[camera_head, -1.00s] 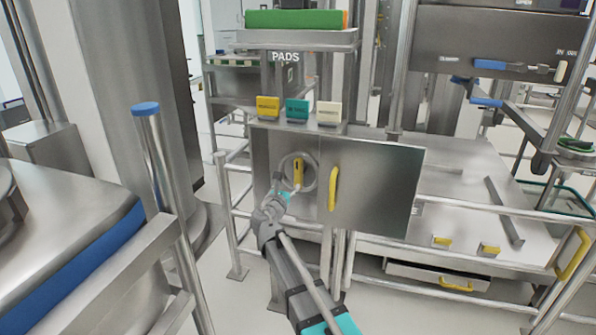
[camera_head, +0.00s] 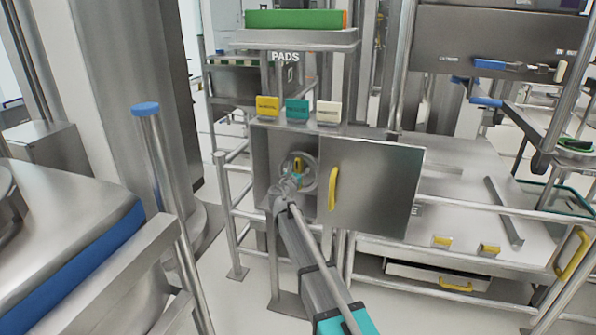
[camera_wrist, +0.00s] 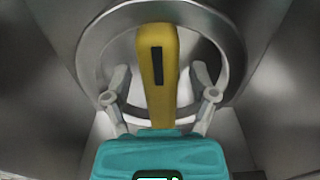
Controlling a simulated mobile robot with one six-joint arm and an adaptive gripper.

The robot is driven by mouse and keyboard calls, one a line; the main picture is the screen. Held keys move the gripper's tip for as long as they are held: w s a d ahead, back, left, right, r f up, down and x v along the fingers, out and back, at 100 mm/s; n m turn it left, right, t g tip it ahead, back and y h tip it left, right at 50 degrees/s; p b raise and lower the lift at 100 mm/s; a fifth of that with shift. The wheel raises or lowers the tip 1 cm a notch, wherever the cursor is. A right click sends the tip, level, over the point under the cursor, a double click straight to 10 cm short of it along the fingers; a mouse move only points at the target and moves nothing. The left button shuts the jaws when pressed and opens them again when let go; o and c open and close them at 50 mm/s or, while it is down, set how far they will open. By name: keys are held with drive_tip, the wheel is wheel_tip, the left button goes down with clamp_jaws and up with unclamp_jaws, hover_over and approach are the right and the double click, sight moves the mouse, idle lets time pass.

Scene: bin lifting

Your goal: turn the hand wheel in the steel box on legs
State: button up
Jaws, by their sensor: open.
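The steel box on legs (camera_head: 263,160) stands in the middle of the head view, its door (camera_head: 376,190) with a yellow handle swung open to the right. The hand wheel (camera_head: 311,176) is a grey ring inside the box, with a yellow spoke or grip (camera_head: 298,164). My gripper (camera_head: 296,177) reaches into the box at the wheel. In the wrist view my gripper (camera_wrist: 162,92) is open, with one finger on each side of the yellow grip (camera_wrist: 158,105) and gaps visible beside it. The wheel's ring (camera_wrist: 92,55) curves behind the fingers. The far part of the wheel is partly hidden by the yellow grip.
Yellow, teal and white blocks (camera_head: 297,109) stand on top of the box. A green pad (camera_head: 295,19) lies on the shelf above. A blue-capped post (camera_head: 147,108) and rails stand to the left. A steel bench (camera_head: 455,185) is at the right, behind the open door.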

clamp_jaws()
idle(0.4)
drive_tip(key=shift+a, duration=0.2)
